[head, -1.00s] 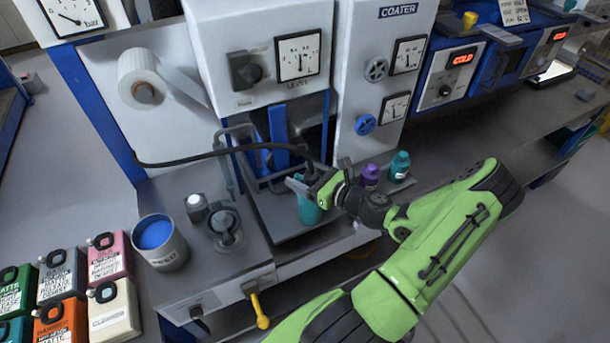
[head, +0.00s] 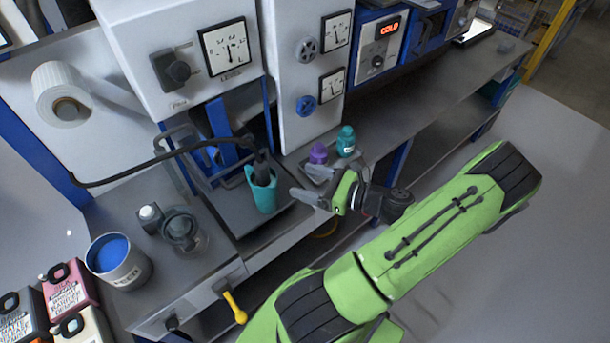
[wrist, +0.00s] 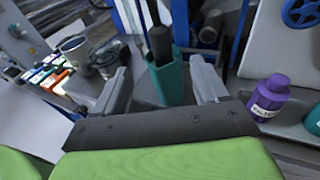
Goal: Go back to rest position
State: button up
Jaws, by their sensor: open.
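My gripper (head: 311,194) is open and empty in the head view, to the right of a teal cup (head: 264,191) and apart from it. The cup stands upright on the dark tray (head: 238,220) under the coater, with a dark nozzle on a black hose reaching into its top. In the wrist view the teal cup (wrist: 168,82) shows ahead, between and beyond the two open fingers (wrist: 160,88). My green arm reaches in from the lower right of the head view.
A purple bottle (head: 318,154) and a teal bottle (head: 346,141) stand behind my gripper. A feed can (head: 118,262) with blue contents, a glass jar (head: 184,232) and a yellow lever (head: 235,308) are at the left. Open floor lies right of the bench.

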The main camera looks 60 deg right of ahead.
dwell(0.3)
jog(key=w+a+r+n+g+y, duration=0.1)
jog(key=w+a+n+g+y, duration=0.1)
jog(key=a+n+g, duration=0.6)
jog(key=w+a+r+n+g+y, duration=0.1)
jog(key=w+a+n+g, duration=0.25)
jog(key=a+n, duration=0.4)
jog(key=s+a+r+n+h, duration=0.2)
jog(key=s+a+r+n, duration=0.2)
jog(key=r+n, duration=0.3)
jog(key=s+a+r+n+h, duration=0.3)
jog(key=r+n, duration=0.4)
jog(key=n, duration=0.4)
jog(key=s+a+t, duration=0.1)
jog(key=a, duration=0.1)
jog(key=shift+a+r+n+h, duration=0.25)
jog(key=shift+a+n+h, duration=0.05)
jog(key=shift+n, duration=0.05)
